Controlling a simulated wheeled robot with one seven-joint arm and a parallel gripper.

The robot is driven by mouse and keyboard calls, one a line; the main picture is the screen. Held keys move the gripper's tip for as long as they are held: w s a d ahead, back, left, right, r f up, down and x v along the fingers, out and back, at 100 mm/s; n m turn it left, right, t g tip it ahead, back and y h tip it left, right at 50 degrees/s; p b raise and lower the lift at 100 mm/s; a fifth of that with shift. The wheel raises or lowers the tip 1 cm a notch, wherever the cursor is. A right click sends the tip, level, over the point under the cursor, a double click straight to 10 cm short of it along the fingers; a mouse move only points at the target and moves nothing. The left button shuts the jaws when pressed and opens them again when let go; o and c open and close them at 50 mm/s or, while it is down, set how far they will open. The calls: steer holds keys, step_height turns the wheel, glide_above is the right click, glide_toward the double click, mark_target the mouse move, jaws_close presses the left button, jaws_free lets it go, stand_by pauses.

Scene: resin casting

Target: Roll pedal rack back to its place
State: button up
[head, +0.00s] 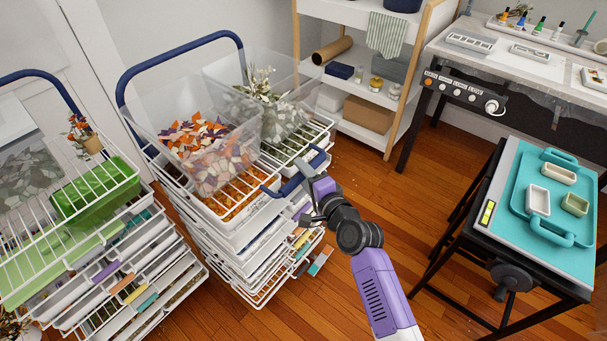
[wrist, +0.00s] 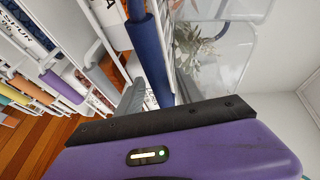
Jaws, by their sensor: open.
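The rack, a white wire trolley (head: 232,228) with a tall blue push bar (head: 180,48) at the back, stands left of centre. It carries a clear bin of orange, white and purple petals (head: 208,150) and a clear bin of dried flowers (head: 285,115). A short blue handle (head: 274,191) sticks out at its front right; it also shows in the wrist view (wrist: 147,52). My purple and grey gripper (head: 304,190) is open at this handle. In the wrist view one grey finger (wrist: 130,100) lies close beside the bar. The other finger is hidden, and I cannot tell whether they touch.
A second wire trolley (head: 100,270) with a green bin (head: 95,190) stands close at left. Wooden-framed shelves (head: 345,128) stand behind. A black-legged stand (head: 480,255) with a teal tray (head: 530,175) is at right. Wooden floor (head: 400,215) is clear between rack and stand.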

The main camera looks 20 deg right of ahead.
steer(key=shift+c, duration=0.4)
jaws_close()
stand_by(1.1)
